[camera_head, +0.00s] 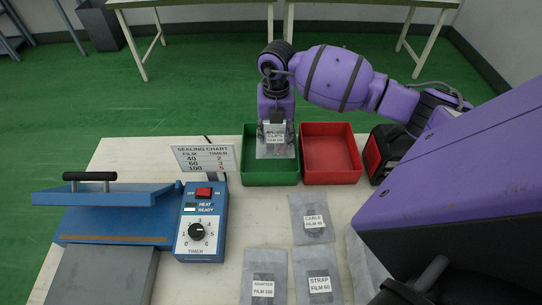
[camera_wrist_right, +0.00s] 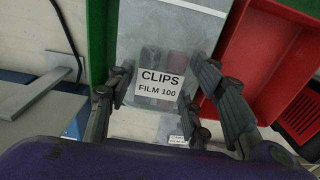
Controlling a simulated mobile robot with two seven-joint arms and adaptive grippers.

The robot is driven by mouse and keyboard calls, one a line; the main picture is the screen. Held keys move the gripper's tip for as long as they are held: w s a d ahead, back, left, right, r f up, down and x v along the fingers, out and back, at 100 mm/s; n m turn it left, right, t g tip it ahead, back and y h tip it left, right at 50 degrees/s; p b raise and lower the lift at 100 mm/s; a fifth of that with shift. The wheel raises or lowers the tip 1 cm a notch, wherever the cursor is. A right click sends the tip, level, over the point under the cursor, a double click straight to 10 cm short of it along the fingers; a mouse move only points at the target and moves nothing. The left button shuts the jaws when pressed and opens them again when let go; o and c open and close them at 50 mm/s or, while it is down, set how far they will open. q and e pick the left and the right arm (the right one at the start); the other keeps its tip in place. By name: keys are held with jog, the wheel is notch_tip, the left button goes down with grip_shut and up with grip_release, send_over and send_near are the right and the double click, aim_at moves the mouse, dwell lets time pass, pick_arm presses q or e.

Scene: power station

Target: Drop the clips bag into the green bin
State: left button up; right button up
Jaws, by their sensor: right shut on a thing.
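The clips bag (camera_head: 276,148) is a clear bag with a white label reading "CLIPS FILM 100". My right gripper (camera_head: 276,134) is shut on it and holds it over the green bin (camera_head: 249,165). In the right wrist view the clips bag (camera_wrist_right: 143,62) hangs between the fingers, with dark contents showing through. The green bin's edge (camera_wrist_right: 100,40) shows beside it there. The gripper and bag hide part of the bin's inside. My left gripper is not in view.
A red bin (camera_head: 330,150) stands right beside the green one. The cable bag (camera_head: 312,222), adapter bag (camera_head: 263,280) and strap bag (camera_head: 318,280) lie on the table. A blue sealer (camera_head: 195,240) and a sealing chart (camera_head: 205,158) stand left.

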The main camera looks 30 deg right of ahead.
jog(key=shift+f, duration=0.95)
jog(key=shift+f+b, duration=0.25)
jog(key=shift+b, duration=0.1)
jog(key=o, duration=0.7)
jog(key=shift+w, duration=0.1)
jog(key=o, duration=0.5)
jog(key=shift+o, duration=0.2)
jog(key=shift+r, duration=0.1)
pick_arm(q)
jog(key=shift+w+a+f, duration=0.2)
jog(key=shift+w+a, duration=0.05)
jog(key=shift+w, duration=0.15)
pick_arm(e)
notch_tip(320, 180, up, 12)
